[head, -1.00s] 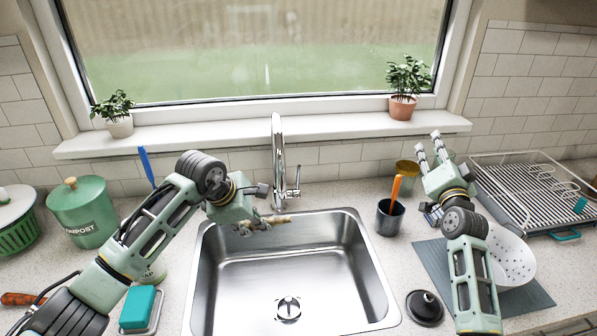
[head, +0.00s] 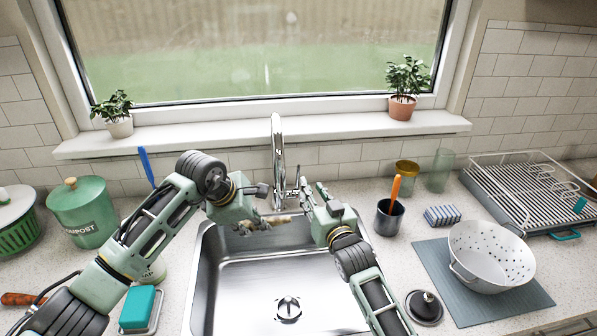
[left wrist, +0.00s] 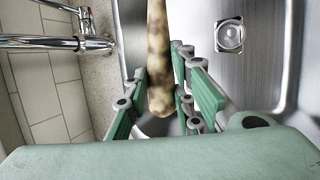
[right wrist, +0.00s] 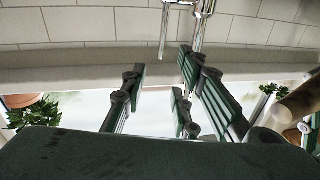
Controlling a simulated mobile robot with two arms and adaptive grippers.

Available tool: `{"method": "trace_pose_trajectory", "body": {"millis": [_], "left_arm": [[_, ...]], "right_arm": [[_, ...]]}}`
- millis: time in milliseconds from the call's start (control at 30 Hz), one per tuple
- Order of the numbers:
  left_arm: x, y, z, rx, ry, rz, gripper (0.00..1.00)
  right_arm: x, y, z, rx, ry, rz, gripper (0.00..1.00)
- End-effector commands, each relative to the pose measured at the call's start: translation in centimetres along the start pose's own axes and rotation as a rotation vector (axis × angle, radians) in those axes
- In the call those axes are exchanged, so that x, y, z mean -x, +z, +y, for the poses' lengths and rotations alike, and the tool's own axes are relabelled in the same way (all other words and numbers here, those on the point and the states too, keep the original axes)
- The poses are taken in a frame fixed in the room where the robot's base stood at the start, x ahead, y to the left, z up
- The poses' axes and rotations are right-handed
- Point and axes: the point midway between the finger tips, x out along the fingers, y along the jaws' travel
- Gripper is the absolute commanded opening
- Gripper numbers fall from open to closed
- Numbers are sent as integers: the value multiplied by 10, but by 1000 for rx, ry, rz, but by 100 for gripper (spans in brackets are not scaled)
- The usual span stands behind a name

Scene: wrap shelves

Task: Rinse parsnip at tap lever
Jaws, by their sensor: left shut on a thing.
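My left gripper (head: 262,222) is shut on the parsnip (head: 281,219), a pale brown root held above the back of the sink. The parsnip shows clearly between the fingers in the left wrist view (left wrist: 158,60). The chrome tap (head: 277,150) stands behind the sink, with its lever (head: 297,180) on its right side. My right gripper (head: 314,190) is open and empty, just right of the lever; the fingers partly overlap it, and I cannot tell whether they touch. The right wrist view shows the tap (right wrist: 200,20) beyond the spread fingers (right wrist: 162,75). No water is visible.
The steel sink (head: 235,290) is empty. A soap dish with a teal sponge (head: 138,308) and a compost bin (head: 84,212) are left.

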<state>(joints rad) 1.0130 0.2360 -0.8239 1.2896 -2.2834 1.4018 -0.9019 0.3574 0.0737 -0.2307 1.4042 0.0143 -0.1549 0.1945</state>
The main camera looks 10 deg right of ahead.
Motion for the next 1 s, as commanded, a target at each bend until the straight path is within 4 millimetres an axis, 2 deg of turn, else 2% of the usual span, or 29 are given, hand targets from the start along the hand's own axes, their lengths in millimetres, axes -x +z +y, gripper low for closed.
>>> {"method": "trace_pose_trajectory", "body": {"millis": [167,700,1000], "left_arm": [[0,0,0,0,1,0,0],[0,0,0,0,1,0,0],[0,0,0,0,1,0,0]], "right_arm": [[-9,6,-2,-1,0,-13,28],[-87,6,-1,-2,0,-13,28],[-112,8,-1,-2,1,-13,28]]}}
